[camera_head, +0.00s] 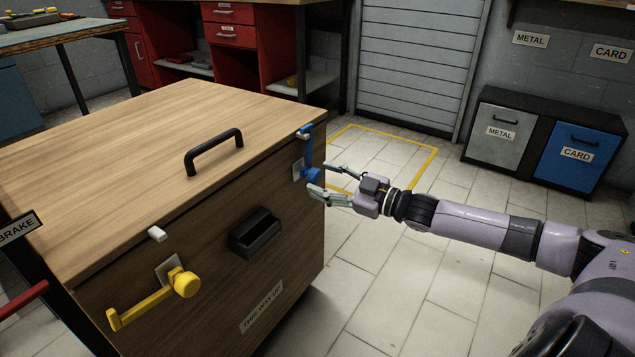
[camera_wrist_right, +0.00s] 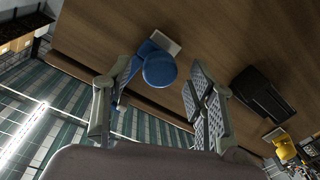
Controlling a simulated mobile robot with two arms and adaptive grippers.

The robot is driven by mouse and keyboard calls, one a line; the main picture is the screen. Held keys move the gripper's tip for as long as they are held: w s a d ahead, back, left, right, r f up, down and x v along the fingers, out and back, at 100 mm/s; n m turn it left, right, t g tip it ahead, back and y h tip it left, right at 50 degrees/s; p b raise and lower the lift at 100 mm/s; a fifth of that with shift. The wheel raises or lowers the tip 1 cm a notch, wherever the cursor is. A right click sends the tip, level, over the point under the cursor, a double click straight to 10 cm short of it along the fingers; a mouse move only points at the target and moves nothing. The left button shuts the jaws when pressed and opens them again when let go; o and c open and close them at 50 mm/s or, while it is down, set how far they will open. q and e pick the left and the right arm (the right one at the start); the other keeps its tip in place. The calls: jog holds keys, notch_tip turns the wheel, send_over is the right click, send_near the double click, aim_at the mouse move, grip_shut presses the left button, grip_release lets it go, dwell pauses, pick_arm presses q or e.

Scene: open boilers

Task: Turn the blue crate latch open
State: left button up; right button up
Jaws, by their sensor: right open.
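The wooden crate (camera_head: 215,205) stands at the left with its lid closed. The blue latch (camera_head: 308,152) is on its front near the right corner, its bar upright and reaching up to the lid edge. Its round blue knob also shows in the right wrist view (camera_wrist_right: 159,70). My right gripper (camera_head: 321,181) is open at the knob, coming from the right. In the right wrist view its fingers stand on either side of the knob, with a gap visible on the right; contact cannot be told. The left finger partly hides the latch bar. My left gripper is not in view.
A yellow latch (camera_head: 184,284) on the crate front has its bar pointing left, away from the lid's white catch (camera_head: 157,234). A black lid handle (camera_head: 214,152) and black pull (camera_head: 256,233) are on the crate. Open floor lies to the right, before the metal and card bins (camera_head: 577,158).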

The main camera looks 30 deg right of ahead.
jog(key=shift+x, duration=1.25)
jog(key=shift+c, duration=0.3)
grip_shut()
